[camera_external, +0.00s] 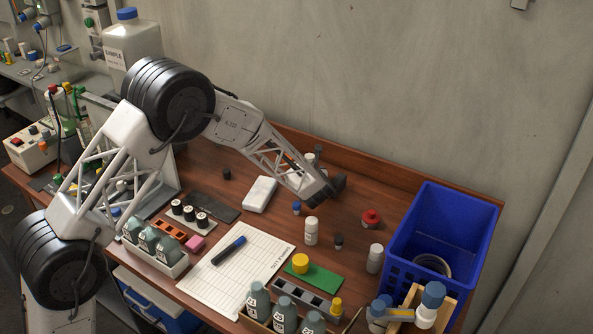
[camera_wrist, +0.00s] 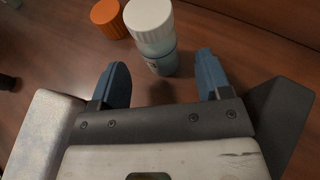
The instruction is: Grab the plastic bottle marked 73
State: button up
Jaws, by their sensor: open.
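In the wrist view a small plastic bottle (camera_wrist: 163,63) with a ribbed white cap stands just ahead of my gripper (camera_wrist: 168,80), roughly between the lines of its two blue fingers. The fingers are spread apart with nothing between them. Part of a label shows low on the bottle, but I cannot read a number. In the external view my gripper (camera_external: 328,190) is low over the right half of the table, its fingers hard to make out. Two white bottles (camera_external: 311,232) (camera_external: 375,259) stand nearer the camera; their marks are unreadable.
An orange-capped item (camera_wrist: 109,18) stands beside the bottle in the wrist view. A blue crate (camera_external: 405,240) stands at right. Grey-green bottles sit in a white tray (camera_external: 172,268) and a wooden box (camera_external: 253,322). A red-lidded item (camera_external: 370,218) and a paper sheet (camera_external: 235,275) lie on the table.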

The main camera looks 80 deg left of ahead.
jog(key=shift+x, duration=2.2)
jog(key=shift+r, duration=0.1)
jog(key=c, duration=1)
jog(key=shift+r, duration=0.1)
jog(key=shift+r, duration=0.75)
notch_tip(320, 180, up, 2)
jog(key=shift+s+d, duration=0.1)
jog(key=s+d, duration=0.3)
jog(key=s, duration=0.1)
jog(key=s+d+r, duration=0.1)
jog(key=s+d, duration=0.2)
jog(key=d, duration=0.1)
jog(key=s+d, duration=0.3)
jog(key=s, duration=0.1)
jog(key=shift+s+d+r, duration=0.15)
jog(key=shift+s+d, duration=0.1)
jog(key=shift+s, duration=0.1)
